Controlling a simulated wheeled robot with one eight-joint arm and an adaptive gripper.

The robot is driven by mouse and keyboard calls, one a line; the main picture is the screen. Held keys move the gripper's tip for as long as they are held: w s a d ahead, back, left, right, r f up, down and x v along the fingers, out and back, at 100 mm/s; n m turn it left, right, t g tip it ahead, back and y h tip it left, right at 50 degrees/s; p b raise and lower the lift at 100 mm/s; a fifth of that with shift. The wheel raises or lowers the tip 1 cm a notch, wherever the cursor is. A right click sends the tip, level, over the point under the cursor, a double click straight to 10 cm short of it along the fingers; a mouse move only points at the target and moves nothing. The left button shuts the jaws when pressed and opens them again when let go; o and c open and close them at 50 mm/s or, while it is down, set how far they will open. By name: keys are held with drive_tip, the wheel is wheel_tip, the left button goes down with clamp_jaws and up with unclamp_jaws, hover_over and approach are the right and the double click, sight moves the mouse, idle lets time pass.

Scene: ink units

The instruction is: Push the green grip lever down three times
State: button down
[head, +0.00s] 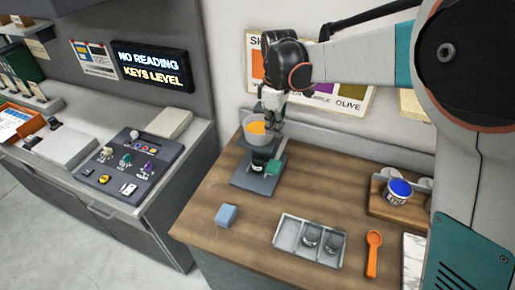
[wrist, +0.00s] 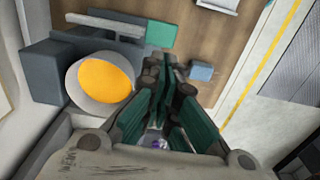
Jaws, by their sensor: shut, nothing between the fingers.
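The green grip lever (head: 274,167) sticks out at the front right of a dark dispenser stand (head: 253,182) on the wooden counter. Its green grip also shows in the wrist view (wrist: 161,33), at the top, apart from my fingers there. The stand carries a pale cup of orange ink (head: 256,128), which also shows in the wrist view (wrist: 103,82). My gripper (head: 273,112) is shut and empty, beside the cup and above the lever. In the wrist view its fingers (wrist: 166,88) are together. The head view does not clearly show the fingertips.
A blue block (head: 226,215) lies in front of the stand. A grey tray (head: 308,240), an orange spoon (head: 373,253) and a blue-lidded jar (head: 397,192) are to the right. A lit sign (head: 153,66) reads "NO READING KEYS LEVEL". The counter around the block is clear.

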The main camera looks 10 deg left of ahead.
sight(271, 165)
drive_tip(key=shift+a, duration=0.2)
wheel_tip(271, 165, down, 14)
drive_tip(key=shift+r+b, duration=0.1)
drive_tip(key=shift+b, duration=0.2)
idle(0.5)
